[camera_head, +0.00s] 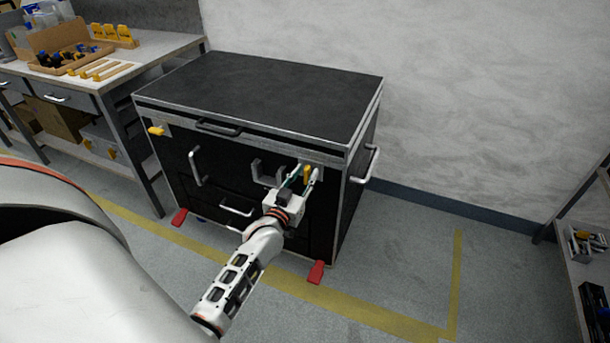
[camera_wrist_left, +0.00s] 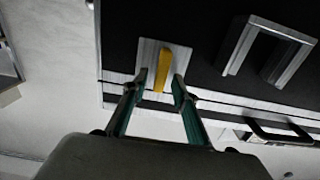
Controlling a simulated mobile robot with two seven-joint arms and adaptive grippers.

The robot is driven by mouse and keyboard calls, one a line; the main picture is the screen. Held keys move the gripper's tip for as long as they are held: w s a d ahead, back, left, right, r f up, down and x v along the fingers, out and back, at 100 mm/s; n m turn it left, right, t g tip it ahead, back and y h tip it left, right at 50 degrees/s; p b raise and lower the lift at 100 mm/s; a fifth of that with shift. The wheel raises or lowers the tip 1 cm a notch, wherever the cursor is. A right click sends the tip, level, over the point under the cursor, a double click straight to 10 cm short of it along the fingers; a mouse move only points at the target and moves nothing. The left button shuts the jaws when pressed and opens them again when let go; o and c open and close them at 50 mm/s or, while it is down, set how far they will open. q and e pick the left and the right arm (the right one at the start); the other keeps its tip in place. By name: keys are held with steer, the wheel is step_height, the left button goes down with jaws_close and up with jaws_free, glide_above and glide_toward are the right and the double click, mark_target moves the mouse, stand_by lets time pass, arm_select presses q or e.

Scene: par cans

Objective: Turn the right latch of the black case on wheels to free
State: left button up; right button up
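The black case on wheels (camera_head: 250,95) stands against the wall with its lid down. Its right latch (camera_head: 307,173) is a yellow handle on a pale plate near the top right of the front, and it points roughly up and down. The left latch (camera_head: 156,131) is yellow and lies roughly sideways. My left gripper (camera_head: 303,177) is open at the right latch, one finger on each side. In the left wrist view the yellow latch (camera_wrist_left: 166,62) lies between the open fingertips (camera_wrist_left: 160,82), with gaps visible; contact is not clear. My right gripper is not in view.
A workbench (camera_head: 150,48) with boxes and bottles stands left of the case. Metal handles, including one on the right side (camera_head: 363,166), stick out from the case. Red pedals (camera_head: 316,272) jut out at its foot. A shelf (camera_head: 577,262) stands at the right; the floor between is clear.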

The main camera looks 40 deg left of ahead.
arm_select(q)
jaws_close()
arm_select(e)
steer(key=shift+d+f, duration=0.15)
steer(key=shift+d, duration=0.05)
arm_select(q)
steer(key=shift+a+r+n+p, duration=0.1)
steer(key=shift+r+n+p, duration=0.1)
steer(key=shift+n+p, duration=0.25)
steer(key=shift+r+n+p, duration=0.1)
steer(key=shift+n+p, duration=0.4)
steer(key=shift+n, duration=0.15)
steer(key=n+p, duration=0.1)
steer(key=n, duration=0.4)
steer(key=a+f+n+p, duration=0.1)
steer(key=n, duration=0.4)
steer(key=f+n, duration=0.1)
steer(key=n, duration=0.4)
steer(key=shift+s+a+n+p, duration=0.15)
steer(key=shift+a+n+p, duration=0.15)
steer(key=shift+p, duration=0.1)
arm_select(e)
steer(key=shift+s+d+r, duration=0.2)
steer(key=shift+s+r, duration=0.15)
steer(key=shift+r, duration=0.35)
arm_select(q)
steer(key=shift+d, duration=0.1)
